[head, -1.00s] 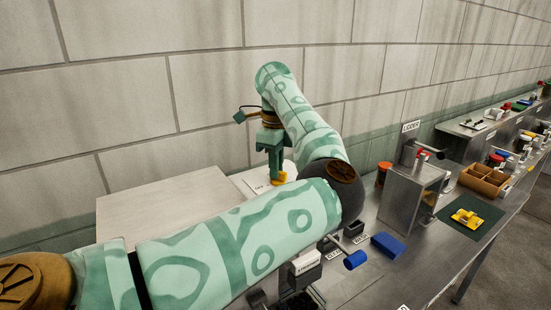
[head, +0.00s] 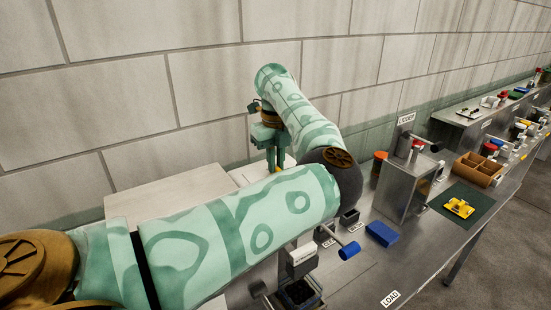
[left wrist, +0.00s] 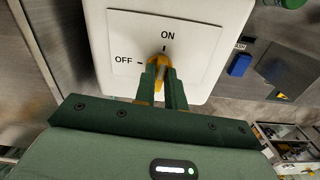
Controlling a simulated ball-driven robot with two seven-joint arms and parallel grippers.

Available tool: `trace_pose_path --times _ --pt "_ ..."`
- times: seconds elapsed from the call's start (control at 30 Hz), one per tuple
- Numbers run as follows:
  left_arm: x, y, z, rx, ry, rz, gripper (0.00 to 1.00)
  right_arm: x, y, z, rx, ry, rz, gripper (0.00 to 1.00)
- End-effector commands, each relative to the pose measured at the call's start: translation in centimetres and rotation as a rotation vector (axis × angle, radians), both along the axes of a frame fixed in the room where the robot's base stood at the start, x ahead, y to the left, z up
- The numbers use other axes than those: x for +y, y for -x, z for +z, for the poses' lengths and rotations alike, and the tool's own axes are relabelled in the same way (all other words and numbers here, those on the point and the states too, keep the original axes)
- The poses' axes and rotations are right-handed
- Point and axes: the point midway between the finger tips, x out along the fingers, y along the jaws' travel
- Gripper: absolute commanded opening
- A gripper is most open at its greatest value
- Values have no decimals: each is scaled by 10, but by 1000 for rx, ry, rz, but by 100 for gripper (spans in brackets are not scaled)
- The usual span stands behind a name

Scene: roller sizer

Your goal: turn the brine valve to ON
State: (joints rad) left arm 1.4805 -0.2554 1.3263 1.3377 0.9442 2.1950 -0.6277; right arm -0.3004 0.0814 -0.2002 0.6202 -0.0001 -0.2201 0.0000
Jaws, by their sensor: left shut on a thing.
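The brine valve shows as a white plate (left wrist: 120,30) with black ON and OFF marks in the left wrist view. ON is at the top and OFF is at the left. Its yellow handle (left wrist: 158,62) is between the fingers of my left gripper (left wrist: 163,82), which is shut on it. The handle's upper end lies close to the ON tick; the fingers partly hide the rest. In the head view my left gripper (head: 275,158) points down at the valve, and my arm covers much of the plate. My right gripper is not in view.
A wooden tray (head: 478,168) and a yellow part on a green mat (head: 482,205) are farther right. A wall runs behind.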

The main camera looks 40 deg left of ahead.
Motion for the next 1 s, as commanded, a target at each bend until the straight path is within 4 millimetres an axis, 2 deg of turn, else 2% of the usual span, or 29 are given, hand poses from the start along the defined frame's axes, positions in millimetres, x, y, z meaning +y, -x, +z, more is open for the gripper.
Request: trace_pose_path --times 0.5,0.53,0.6,0.87,1.0 --pt "0 0 0 0 0 -19 0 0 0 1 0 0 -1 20" --pt "0 0 0 0 0 -19 20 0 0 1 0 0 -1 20" --pt "0 0 0 0 0 -18 34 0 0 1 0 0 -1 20" --pt "0 0 0 0 0 -17 34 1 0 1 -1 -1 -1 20" --pt "0 -1 12 -2 0 -16 34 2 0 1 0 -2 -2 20"
